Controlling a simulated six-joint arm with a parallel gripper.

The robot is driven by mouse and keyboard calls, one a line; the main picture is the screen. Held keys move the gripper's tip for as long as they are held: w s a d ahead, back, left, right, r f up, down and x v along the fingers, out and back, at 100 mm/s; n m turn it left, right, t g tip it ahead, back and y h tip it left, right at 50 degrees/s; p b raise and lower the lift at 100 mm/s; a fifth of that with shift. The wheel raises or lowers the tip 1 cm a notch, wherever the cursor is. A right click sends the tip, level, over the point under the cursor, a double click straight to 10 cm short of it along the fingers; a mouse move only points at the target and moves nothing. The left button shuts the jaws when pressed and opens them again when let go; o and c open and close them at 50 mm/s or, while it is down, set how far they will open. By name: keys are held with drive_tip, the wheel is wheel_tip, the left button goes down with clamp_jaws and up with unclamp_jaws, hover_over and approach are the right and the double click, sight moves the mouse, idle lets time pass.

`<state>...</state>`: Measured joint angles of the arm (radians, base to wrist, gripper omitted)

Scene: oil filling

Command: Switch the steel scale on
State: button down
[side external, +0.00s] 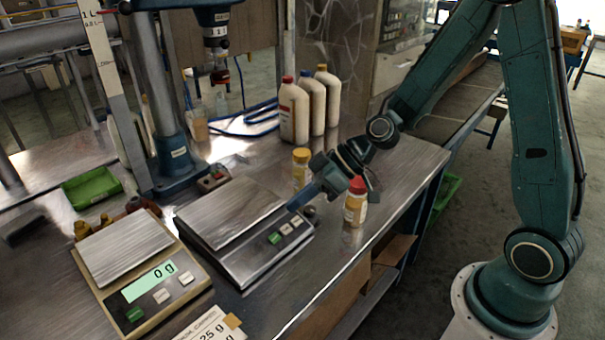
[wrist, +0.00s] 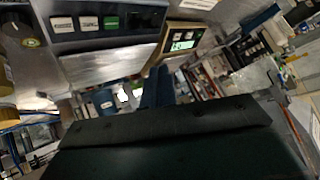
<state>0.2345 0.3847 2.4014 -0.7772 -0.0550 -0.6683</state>
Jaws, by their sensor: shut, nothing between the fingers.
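The steel scale (side external: 232,212) stands mid-bench, with a bare flat platform and a dark front panel. No lit digits show on it. Contact cannot be told. In the wrist view my gripper (wrist: 157,85) points beside the steel scale's platform (wrist: 105,67); the green button (wrist: 111,22) is visible there.
A beige scale (side external: 130,262) with a lit "0 g" display stands left. A red-capped jar (side external: 355,207) and a yellow-capped jar (side external: 301,170) stand close to my gripper. Several white bottles (side external: 294,112) stand behind. A green tray (side external: 91,187) lies far left.

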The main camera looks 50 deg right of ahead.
drive_tip(key=shift+w+f+m+t+y, duration=0.2)
drive_tip(key=shift+w+f, duration=0.35)
drive_tip(key=shift+f, duration=0.15)
drive_tip(key=shift+w+f+m+t+y, duration=0.2)
drive_tip(key=shift+w+f, duration=0.3)
drive_tip(key=shift+f, duration=0.2)
drive_tip(key=shift+f, duration=0.2)
drive_tip(key=shift+w+f, duration=0.5)
drive_tip(key=shift+f, duration=0.8)
drive_tip(key=shift+w+f, duration=0.45)
drive_tip(key=shift+f, duration=0.9)
drive_tip(key=shift+w+f, duration=0.5)
drive_tip(key=shift+f, duration=0.8)
drive_tip(key=shift+w+f, duration=0.25)
drive_tip(key=shift+f, duration=0.55)
drive_tip(key=shift+r, duration=0.15)
drive_tip(key=shift+s+r, duration=0.25)
drive_tip(key=shift+r, duration=0.4)
drive_tip(key=shift+s+r, duration=0.3)
drive_tip(key=shift+r, duration=0.5)
drive_tip(key=shift+s+r, duration=0.25)
drive_tip(key=shift+r, duration=0.5)
drive_tip(key=shift+s+r, duration=0.3)
drive_tip(key=shift+r, duration=0.5)
